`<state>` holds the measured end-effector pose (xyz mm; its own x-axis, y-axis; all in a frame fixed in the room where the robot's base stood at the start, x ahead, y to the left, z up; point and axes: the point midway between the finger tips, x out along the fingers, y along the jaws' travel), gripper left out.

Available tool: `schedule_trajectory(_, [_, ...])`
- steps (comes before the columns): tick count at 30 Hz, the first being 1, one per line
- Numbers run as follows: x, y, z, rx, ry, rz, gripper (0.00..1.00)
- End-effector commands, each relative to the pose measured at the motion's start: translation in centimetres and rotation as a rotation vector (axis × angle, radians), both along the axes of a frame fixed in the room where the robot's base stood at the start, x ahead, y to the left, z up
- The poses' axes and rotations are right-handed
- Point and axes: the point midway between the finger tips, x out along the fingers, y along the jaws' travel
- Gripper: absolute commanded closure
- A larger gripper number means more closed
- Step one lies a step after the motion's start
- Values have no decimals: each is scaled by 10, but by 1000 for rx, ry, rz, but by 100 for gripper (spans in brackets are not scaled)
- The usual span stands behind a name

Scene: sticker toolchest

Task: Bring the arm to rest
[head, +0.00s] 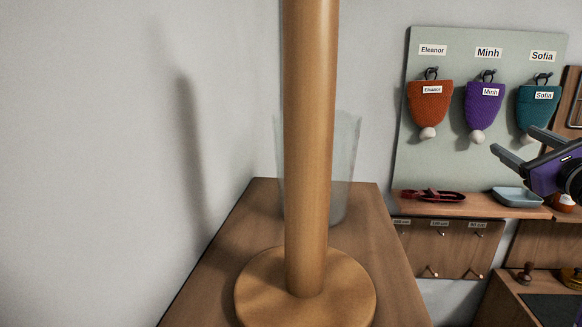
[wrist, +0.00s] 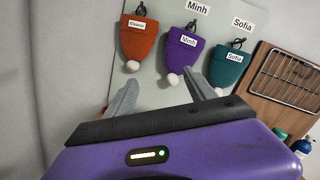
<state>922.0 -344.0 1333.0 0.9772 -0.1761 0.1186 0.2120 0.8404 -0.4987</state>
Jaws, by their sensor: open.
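My gripper (head: 514,142) is at the right edge of the head view, purple with two grey fingers spread apart. In the wrist view my gripper (wrist: 162,80) is also open, with nothing between its fingers. It points toward a pale green board (head: 445,165) with three hanging knitted hats: orange (head: 430,100), purple (head: 482,104) and teal (head: 533,104). I see no contact between the fingers and the hats. Most of my arm is out of view.
A wooden post on a round base (head: 305,290) stands close in front on a wooden top (head: 210,280), with a clear container (head: 345,170) behind it. Below the board, a shelf (head: 478,206) holds red glasses (head: 432,196) and a blue tray (head: 517,198). A wire rack (wrist: 285,75) hangs right.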

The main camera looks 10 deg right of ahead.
Motion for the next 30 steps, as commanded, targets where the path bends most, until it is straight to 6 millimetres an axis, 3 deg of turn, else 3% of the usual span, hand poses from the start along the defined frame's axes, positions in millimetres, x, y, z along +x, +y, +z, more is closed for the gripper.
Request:
schedule_trajectory(4, [-11, -8, 10, -220, -22, -97, 36])
schedule_trajectory(8, [-23, -7, -8, -494, 4, -219, 36])
schedule_trajectory(17, [-66, 40, -107, -1170, 198, -445, 36])
schedule_trajectory(24, [-112, 98, -180, -1599, 343, -501, 36])
schedule_trajectory(30, [-160, 151, -229, -1908, 426, -496, 36])
